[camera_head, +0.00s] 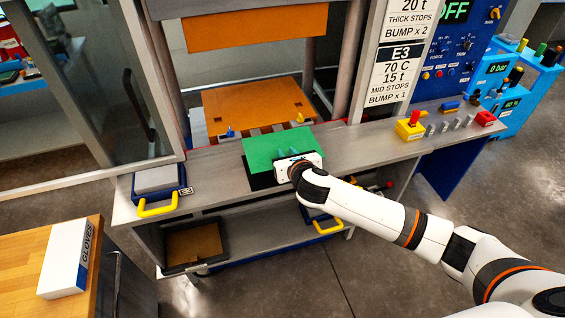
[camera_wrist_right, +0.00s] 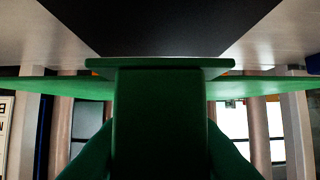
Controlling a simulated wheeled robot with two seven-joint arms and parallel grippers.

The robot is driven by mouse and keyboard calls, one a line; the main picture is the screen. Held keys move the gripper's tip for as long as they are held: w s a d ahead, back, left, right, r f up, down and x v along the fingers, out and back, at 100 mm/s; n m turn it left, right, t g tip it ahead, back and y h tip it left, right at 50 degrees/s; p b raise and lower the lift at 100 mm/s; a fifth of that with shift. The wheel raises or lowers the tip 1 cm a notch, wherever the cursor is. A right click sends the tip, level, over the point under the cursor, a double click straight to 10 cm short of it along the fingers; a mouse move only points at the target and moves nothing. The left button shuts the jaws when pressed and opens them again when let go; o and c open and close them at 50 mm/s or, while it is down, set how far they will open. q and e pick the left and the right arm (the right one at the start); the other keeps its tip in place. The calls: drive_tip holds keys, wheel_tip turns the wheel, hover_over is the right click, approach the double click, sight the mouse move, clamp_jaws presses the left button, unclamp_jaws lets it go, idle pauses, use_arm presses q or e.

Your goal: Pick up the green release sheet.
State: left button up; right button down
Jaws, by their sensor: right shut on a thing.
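The green release sheet (camera_head: 262,145) shows as a flat green rectangle over the front of the grey bench in the head view. My right gripper (camera_head: 288,155) is at the sheet's near right part, shut on it. In the right wrist view the sheet (camera_wrist_right: 45,86) shows nearly edge-on as a thin green band, with a green block-like part (camera_wrist_right: 160,125) at the centre. A black plate (camera_head: 262,180) shows below the sheet's near edge. I cannot tell how large the gap between them is. My left gripper is not in view.
Behind the sheet is the press with an orange lower plate (camera_head: 255,103). A tray with a yellow handle (camera_head: 158,208) sits at the bench's left. A yellow box with a red button (camera_head: 410,127) stands at the right. A glove box (camera_head: 68,258) is on the wooden table.

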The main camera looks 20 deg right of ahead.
drive_tip(key=s, duration=0.8)
drive_tip(key=shift+d, duration=0.15)
